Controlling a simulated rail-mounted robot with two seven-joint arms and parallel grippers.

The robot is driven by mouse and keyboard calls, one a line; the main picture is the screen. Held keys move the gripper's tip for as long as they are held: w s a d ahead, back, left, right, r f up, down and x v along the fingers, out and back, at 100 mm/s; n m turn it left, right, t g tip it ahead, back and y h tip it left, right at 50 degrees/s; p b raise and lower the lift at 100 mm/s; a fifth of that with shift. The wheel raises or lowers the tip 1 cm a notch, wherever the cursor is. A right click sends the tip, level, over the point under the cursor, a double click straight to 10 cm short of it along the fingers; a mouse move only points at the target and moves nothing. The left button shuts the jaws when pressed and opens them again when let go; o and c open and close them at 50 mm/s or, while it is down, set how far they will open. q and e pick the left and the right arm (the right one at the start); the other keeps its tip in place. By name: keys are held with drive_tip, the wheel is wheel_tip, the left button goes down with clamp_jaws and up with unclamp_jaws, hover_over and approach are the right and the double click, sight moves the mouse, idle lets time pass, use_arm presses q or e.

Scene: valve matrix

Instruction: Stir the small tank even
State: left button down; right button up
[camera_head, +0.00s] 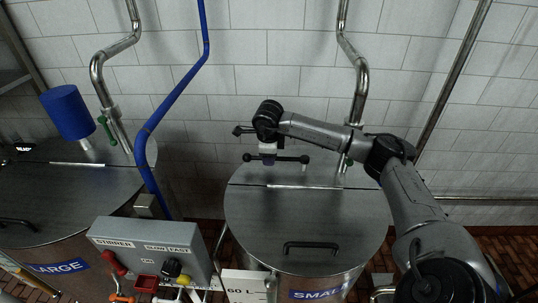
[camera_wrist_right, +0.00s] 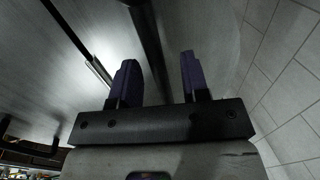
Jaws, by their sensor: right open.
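The small tank (camera_head: 335,225) has a round steel lid, a front handle and a blue label partly reading "SMALL". At the back of its lid is a dark horizontal bar with round black ends (camera_head: 290,159). My right gripper (camera_head: 268,160) points down at this bar, towards its left part. In the right wrist view my two purple fingers (camera_wrist_right: 157,60) are apart, and a dark bar (camera_wrist_right: 150,35) runs across the gap between them. I cannot tell whether they touch it. A grey control box (camera_head: 150,247) marked "STIRRER" and "SLOW FAST" stands left of the tank. My left gripper is not in view.
The large tank (camera_head: 60,195) stands at the left. A blue pipe (camera_head: 172,105) rises behind the control box, and a steel pipe (camera_head: 360,85) rises behind the small tank. A red-handled valve (camera_head: 113,263) is in front of the box. White tiles close off the back.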

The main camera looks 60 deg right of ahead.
drive_tip(key=shift+r, duration=0.35)
wheel_tip(320, 180, up, 13)
drive_tip(key=s+a, duration=0.1)
drive_tip(key=a, duration=0.1)
drive_tip(key=shift+a, duration=0.25)
drive_tip(key=shift+f, duration=0.1)
idle(0.9)
